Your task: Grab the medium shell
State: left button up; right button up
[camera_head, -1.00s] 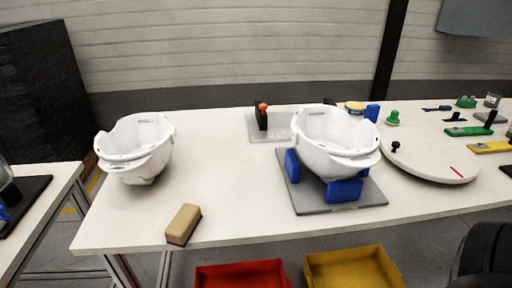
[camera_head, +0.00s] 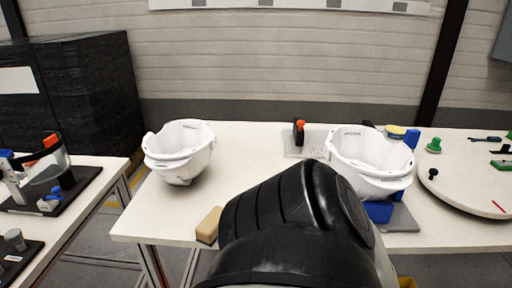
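Two white helmet shells stand on the white table. One shell (camera_head: 180,152) sits directly on the tabletop at the left. The other shell (camera_head: 370,160) rests in a grey fixture with blue supports (camera_head: 379,211) at the right. I cannot tell from their size which is the medium one. A black link of one of my arms fills the bottom middle and hides part of the fixture and the table's front. Neither of my grippers shows.
A tan block (camera_head: 208,226) lies near the front edge. A grey plate with an orange-topped black tool (camera_head: 299,132) is at the back. A round white board (camera_head: 465,185) is at the right. Another table (camera_head: 88,205) at the left bears dark boards with parts.

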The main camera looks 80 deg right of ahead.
aim_at(376, 167)
jog(key=k, duration=1.4)
jog(key=z, duration=0.2)
